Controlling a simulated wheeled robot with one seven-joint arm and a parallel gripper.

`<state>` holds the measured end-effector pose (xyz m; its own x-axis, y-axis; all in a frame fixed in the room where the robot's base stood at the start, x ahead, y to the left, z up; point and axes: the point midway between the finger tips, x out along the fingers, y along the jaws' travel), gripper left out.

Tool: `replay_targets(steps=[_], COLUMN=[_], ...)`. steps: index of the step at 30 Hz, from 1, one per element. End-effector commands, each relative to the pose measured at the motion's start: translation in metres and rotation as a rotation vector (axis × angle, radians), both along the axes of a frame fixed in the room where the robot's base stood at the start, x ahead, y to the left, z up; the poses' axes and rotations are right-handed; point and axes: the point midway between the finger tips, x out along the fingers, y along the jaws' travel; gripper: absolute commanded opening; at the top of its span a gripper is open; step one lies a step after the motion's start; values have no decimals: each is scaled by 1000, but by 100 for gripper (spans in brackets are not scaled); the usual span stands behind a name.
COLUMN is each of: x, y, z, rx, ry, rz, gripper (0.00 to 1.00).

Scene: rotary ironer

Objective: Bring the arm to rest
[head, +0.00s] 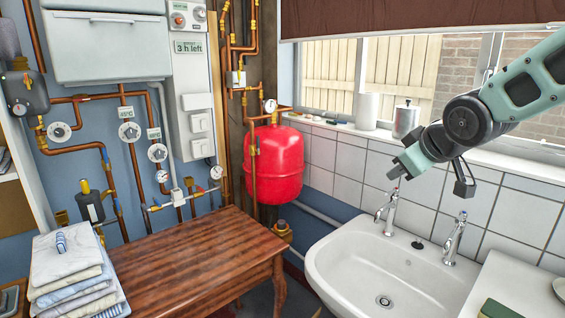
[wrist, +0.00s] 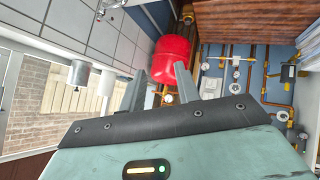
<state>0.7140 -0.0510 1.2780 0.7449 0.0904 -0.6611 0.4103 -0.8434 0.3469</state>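My arm comes in from the upper right of the head view, over the washbasin and in front of the window. My gripper (head: 398,168) hangs above the left tap, pointing left and down. In the wrist view my gripper (wrist: 160,75) shows two grey fingers standing apart with nothing between them. The red tank (wrist: 172,57) shows beyond the fingers, well away from them. No object is held.
A white washbasin (head: 340,262) with two taps lies below the arm. A red tank (head: 275,165) stands in the corner. A wooden table (head: 200,260) and folded cloths (head: 75,275) are at left. A white cylinder (head: 367,111) and metal canister (head: 405,120) stand on the sill.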

Motion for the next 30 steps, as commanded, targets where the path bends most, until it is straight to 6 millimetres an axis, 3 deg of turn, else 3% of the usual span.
replay_targets(steps=[1, 3, 7, 12, 15, 18, 21, 30], x=[-25, -62, -139, -240, -285, -312, -324, -325], y=[26, 53, 93, 116, 117, 116, 114, 114], z=[-18, -41, -80, -116, -128, -135, -137, -137], rx=[17, 34, 36, -10, -45, -70, -83, -83], ry=[77, 186, 395, 640, 745, 807, 835, 839], rz=[20, 37, 66, 89, 94, 94, 93, 92], gripper=[33, 33, 33, 33, 33, 33, 33, 33])
